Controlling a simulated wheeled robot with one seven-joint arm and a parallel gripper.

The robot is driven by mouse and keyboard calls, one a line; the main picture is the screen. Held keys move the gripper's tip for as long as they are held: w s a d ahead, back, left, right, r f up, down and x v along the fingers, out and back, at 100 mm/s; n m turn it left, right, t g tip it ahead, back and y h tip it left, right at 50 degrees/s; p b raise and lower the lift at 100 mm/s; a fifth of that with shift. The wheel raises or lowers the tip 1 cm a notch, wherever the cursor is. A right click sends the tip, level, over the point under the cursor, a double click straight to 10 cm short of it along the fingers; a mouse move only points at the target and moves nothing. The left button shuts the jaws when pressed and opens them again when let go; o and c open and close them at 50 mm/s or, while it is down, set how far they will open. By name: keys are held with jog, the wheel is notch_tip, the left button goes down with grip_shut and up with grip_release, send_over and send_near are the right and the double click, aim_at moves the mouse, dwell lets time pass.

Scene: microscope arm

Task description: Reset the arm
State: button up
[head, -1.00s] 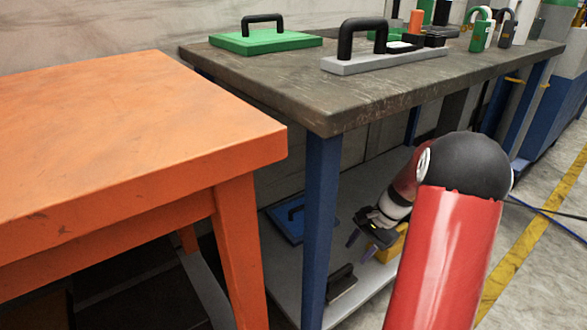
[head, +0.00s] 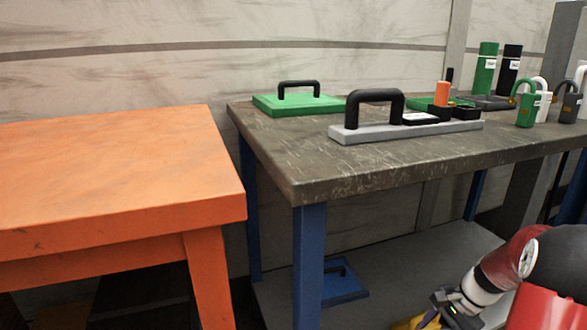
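My red arm with its black elbow joint (head: 565,262) is at the lower right of the head view, partly cut off by the frame edge. It is bent, and its forearm slants down and left. My gripper (head: 437,317) is at the bottom edge, low in front of the grey lower shelf of the dark workbench and below the bench top. Its fingertips are small and partly cut off, so I cannot tell whether it is open or holds anything. A yellow thing shows just behind it, mostly hidden.
An orange table (head: 110,170) stands at the left, its top bare. The dark workbench (head: 300,160) carries a green plate (head: 300,104) with a black handle, a grey handled plate (head: 420,130), padlocks (head: 528,105) and bottles (head: 487,70). A blue plate (head: 343,286) lies on the lower shelf.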

jog(key=s+a+r+n+t+h+p, duration=0.1)
jog(key=s+a+r+n+h+p, duration=0.15)
jog(key=a+r, duration=0.45)
jog(key=s+a+r+n+h+p, duration=0.1)
jog(key=s+a+r+n+p, duration=0.2)
jog(key=r, duration=0.7)
jog(key=s+a+r+n+t+p, duration=0.1)
jog(key=s+a+r+n+t, duration=0.1)
jog(key=s+a+r+n, duration=0.2)
jog(key=s+a+r+n+t+h+p, duration=0.1)
jog(key=s+a+r+n+p, duration=0.1)
jog(key=s+r, duration=0.4)
jog(key=s+a+n, duration=0.1)
jog(key=s+a, duration=0.1)
jog(key=s, duration=0.1)
jog(key=shift+s+a+r+n+t, duration=0.15)
jog(key=shift+s+r+n+t, duration=0.15)
jog(key=shift+s+n+t, duration=0.1)
jog(key=shift+o, duration=0.5)
